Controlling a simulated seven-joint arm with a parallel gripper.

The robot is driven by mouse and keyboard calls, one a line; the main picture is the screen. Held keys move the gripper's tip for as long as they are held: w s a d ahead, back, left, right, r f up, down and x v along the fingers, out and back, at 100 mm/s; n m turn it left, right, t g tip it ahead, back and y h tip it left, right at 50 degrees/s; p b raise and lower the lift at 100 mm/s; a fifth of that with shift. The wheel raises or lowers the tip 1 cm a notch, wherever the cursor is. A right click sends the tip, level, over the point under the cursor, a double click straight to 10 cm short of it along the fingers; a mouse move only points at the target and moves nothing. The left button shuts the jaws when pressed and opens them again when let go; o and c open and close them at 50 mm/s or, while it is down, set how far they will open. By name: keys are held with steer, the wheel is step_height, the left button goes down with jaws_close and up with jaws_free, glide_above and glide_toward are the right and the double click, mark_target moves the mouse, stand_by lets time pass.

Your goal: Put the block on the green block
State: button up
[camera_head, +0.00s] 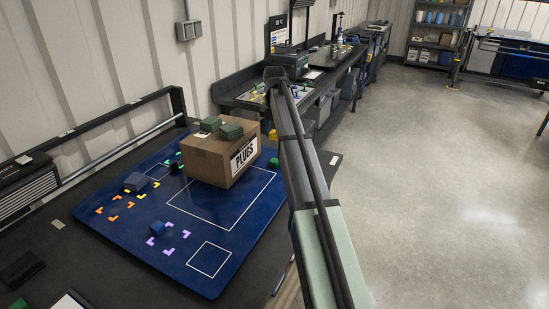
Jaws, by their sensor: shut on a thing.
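Two dark green blocks lie on top of a cardboard box: one at the left (210,124) and one at the right (230,131). Another green block (273,162) is on the blue mat just right of the box. My arm crosses the picture from the bottom to the upper middle. I cannot make out my gripper or anything held in it.
The cardboard box (207,160), labelled PLUGS, stands on the far part of the blue mat (180,262) and hides what is behind it. White outlined squares on the near right of the mat are bare. A rail runs along the wall side.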

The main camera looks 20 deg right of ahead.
mark_target(274, 160)
steer(key=shift+f, duration=4.65)
steer(key=shift+f, duration=0.15)
steer(key=o, duration=1)
step_height(274, 160, up, 12)
steer(key=shift+r, duration=0.15)
